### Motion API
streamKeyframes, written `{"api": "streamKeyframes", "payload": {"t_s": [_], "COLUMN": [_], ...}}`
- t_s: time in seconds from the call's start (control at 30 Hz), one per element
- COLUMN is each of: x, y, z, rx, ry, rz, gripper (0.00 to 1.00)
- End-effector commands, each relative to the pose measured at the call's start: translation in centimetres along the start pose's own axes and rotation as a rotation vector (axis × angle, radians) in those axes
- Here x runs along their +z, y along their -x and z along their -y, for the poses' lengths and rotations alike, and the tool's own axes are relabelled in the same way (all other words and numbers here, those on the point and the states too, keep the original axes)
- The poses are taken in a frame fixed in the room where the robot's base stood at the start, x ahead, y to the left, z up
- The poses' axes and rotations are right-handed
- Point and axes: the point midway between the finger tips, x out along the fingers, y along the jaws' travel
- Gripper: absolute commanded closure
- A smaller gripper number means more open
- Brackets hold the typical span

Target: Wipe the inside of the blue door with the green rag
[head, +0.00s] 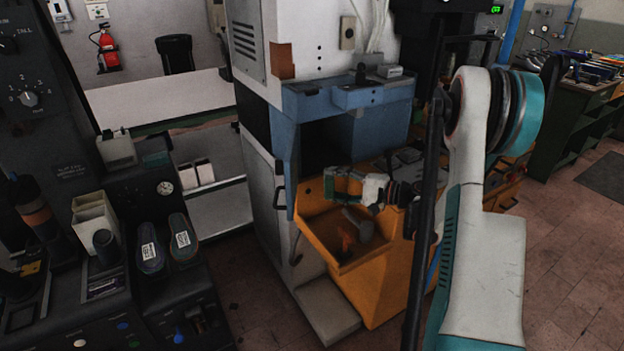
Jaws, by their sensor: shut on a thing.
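The blue door (291,170) looks like a narrow upright blue panel at the left of the machine's dark opening, seen nearly edge-on. Its inside face is mostly turned from view. My gripper (345,184) is at the mouth of the opening, above the orange bin, pointing left toward the door. It is shut on the green rag (342,174), which shows as a small green patch at the fingers. A gap shows between the rag and the door in the picture; I cannot tell the depth between them.
The orange bin (376,262) below my gripper holds a grey piece (357,222) and a reddish item. Blue housing (372,96) overhangs the opening. A dark control console (127,268) with two shoe soles stands at the left.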

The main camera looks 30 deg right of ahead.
Motion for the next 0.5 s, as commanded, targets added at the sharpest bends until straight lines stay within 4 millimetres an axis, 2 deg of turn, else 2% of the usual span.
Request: {"api": "streamKeyframes", "payload": {"t_s": [0.17, 0.5], "x": [0.2, 1.4], "y": [-0.3, -3.2], "z": [0.1, 0.2], "rx": [-0.020, -0.018], "ry": [-0.009, -0.009], "rz": [0.005, 0.006], "gripper": [0.65, 0.65]}}
